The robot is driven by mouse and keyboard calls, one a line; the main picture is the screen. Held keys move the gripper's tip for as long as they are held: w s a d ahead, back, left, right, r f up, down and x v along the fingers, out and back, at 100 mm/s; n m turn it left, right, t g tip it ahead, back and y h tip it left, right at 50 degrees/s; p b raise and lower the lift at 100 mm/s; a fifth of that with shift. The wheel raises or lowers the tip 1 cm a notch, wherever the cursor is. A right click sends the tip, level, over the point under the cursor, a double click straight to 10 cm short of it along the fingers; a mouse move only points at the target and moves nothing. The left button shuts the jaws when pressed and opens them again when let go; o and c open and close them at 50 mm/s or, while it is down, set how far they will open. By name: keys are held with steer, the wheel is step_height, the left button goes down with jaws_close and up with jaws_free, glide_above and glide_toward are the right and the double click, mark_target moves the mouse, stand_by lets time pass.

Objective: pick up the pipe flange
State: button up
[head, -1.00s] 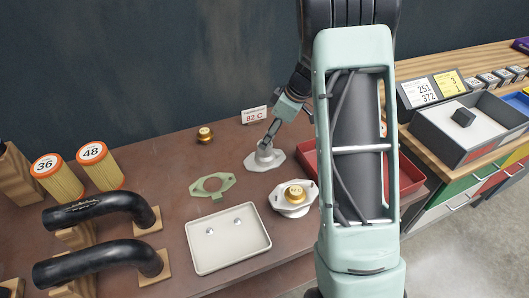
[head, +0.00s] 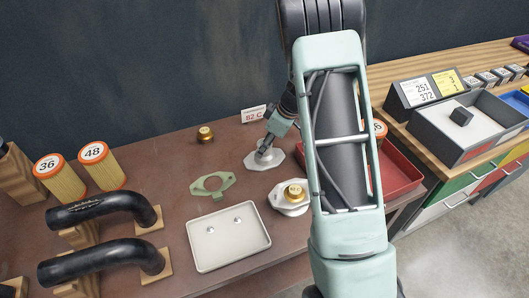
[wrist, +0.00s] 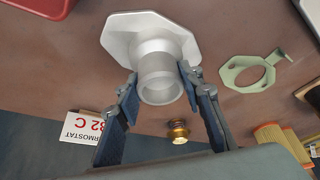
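The pipe flange (head: 279,161) is a silver plate with a short round tube, lying flat on the brown bench. In the wrist view the flange (wrist: 118,38) shows its angular plate and the open tube end facing me. My gripper (wrist: 160,80) has one finger on each side of the tube, both very close to its wall. The fingers stand about a tube's width apart; I cannot make out clear contact on both sides. In the head view my gripper (head: 265,150) is over the flange and partly hides the tube.
A green gasket (head: 226,180), a cream tray (head: 230,257) and a pale housing with a brass cap (head: 295,191) lie in front. A brass thermostat (head: 205,134) and an 82 C card (head: 254,114) stand behind. A red tray (head: 405,180) is on the right.

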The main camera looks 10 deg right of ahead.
jaws_close()
steer(key=shift+r, duration=0.1)
